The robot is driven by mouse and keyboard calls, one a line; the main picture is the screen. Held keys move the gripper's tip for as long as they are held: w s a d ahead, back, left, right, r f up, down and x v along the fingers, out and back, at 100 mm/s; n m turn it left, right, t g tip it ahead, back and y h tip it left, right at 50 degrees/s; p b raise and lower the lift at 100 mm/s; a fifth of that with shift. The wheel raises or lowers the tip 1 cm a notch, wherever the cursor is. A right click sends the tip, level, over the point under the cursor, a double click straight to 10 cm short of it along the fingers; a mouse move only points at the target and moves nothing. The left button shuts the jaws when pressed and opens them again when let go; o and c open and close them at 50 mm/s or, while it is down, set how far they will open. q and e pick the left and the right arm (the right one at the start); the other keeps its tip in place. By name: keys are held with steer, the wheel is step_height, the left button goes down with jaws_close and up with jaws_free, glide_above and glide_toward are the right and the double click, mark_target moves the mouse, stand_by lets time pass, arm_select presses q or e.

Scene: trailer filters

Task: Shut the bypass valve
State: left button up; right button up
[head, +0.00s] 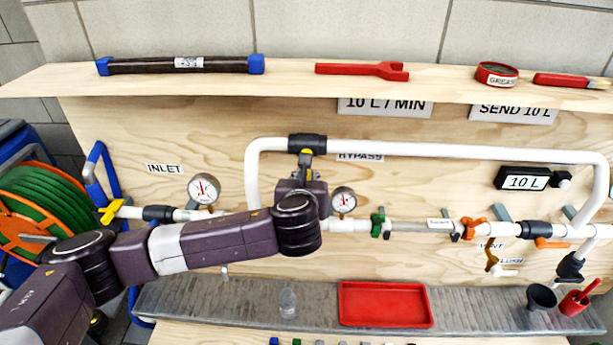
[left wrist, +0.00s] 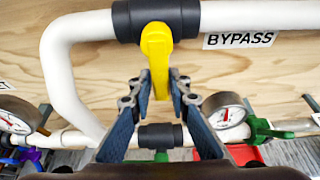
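The bypass valve has a black body (head: 307,141) on the upper white pipe, left of the BYPASS label. Its yellow handle (left wrist: 158,55) points down in the left wrist view, across the line of the pipe. My left gripper (left wrist: 161,78) is just below the valve body. Its two fingers stand apart on either side of the handle's lower part, and the handle does not look clamped. In the head view the left gripper (head: 306,165) hides most of the handle. My right gripper is in neither view.
Pressure gauges (head: 204,189) (head: 343,201) flank my gripper near the lower pipe (head: 350,225). A green-handled valve (head: 379,222) is to the right. A wooden shelf (head: 285,85) with tools juts out above. A red tray (head: 385,304) lies below.

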arm_select(q)
steer(key=shift+o, duration=1.4)
steer(key=v, duration=1.2)
